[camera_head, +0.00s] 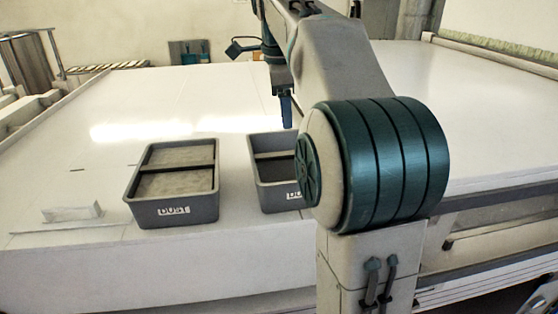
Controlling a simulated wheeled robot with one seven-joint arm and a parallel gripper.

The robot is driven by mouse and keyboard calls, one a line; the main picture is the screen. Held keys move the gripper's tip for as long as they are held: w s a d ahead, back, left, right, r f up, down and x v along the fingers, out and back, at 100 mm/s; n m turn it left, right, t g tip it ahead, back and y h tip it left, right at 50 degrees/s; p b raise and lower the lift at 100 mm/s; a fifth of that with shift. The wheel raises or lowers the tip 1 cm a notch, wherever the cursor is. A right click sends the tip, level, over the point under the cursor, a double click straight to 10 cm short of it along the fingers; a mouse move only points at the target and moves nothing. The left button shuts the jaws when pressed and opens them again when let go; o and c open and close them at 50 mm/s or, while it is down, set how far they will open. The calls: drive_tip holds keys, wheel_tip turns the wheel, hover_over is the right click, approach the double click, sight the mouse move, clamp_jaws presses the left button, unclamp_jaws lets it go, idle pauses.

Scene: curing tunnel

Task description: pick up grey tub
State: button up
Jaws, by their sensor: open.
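Two grey tubs stand on the white table, both with a white "DUST" label on the near side. The left grey tub (174,210) is in full view, and a bar crosses it between two pale grey filled parts. The right grey tub (277,198) is partly hidden behind my arm, and its inside looks darker. My gripper (286,108) points down above and behind the right tub, apart from both tubs as far as I can see. It is open and looks empty, though its fingers are small and partly hidden by my arm.
A small pale block (72,213) lies on the table left of the tubs, near the front edge. A raised rail (50,113) runs along the table's left side. The white surface behind the left tub is clear. My arm hides the middle right.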

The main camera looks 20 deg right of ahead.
sight(289, 152)
drive_tip(key=f, duration=0.7)
drive_tip(key=shift+w+d+f, duration=0.2)
drive_tip(key=shift+d+f, duration=0.05)
drive_tip(key=shift+d, duration=0.15)
drive_tip(key=shift+w+d+f, duration=0.1)
drive_tip(key=shift+d+f, duration=0.1)
drive_tip(key=shift+f, duration=1.3)
drive_tip(key=shift+w+d+f, duration=0.1)
drive_tip(key=shift+d+f, duration=0.05)
drive_tip(key=shift+f, duration=1.3)
drive_tip(key=shift+s, duration=0.1)
clamp_jaws()
